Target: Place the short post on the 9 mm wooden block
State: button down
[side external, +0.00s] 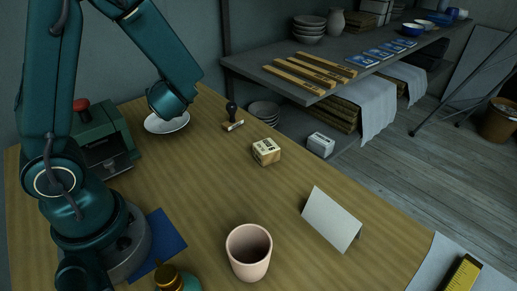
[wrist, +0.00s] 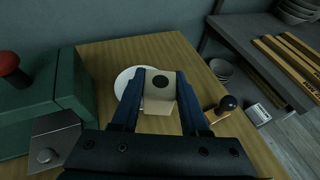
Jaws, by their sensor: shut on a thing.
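My gripper (wrist: 162,84) is shut on a pale beige piece, which I take for the short post (wrist: 158,104); the face towards the wrist camera has a round dark spot. The side external view does not show the fingers or the post clearly, as my teal wrist covers that area above the white plate. A small pale wooden block (side external: 266,152) with dark printed marks stands on the table near its far edge, right of my wrist and apart from it. Its marks are too small to read. I do not make out this block in the wrist view.
A white plate (side external: 167,123) lies under my wrist. A dark-knobbed stamp (side external: 233,118) stands between plate and block. A green machine (side external: 105,140) is at left, a pink cup (side external: 249,252) and folded white card (side external: 331,219) in front. The table's middle is clear.

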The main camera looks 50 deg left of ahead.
jog(key=w+d+r+m+t+h, duration=0.4)
jog(key=w+d+m+t+h, duration=0.3)
jog(key=d+m, duration=0.15)
send_over(266, 145)
jog(key=shift+m, duration=0.25)
notch_tip(266, 145, down, 6)
jog(key=shift+d+f, duration=0.1)
jog(key=shift+f, duration=2.15)
jog(key=shift+f, duration=0.1)
jog(key=shift+c, duration=2)
grip_release()
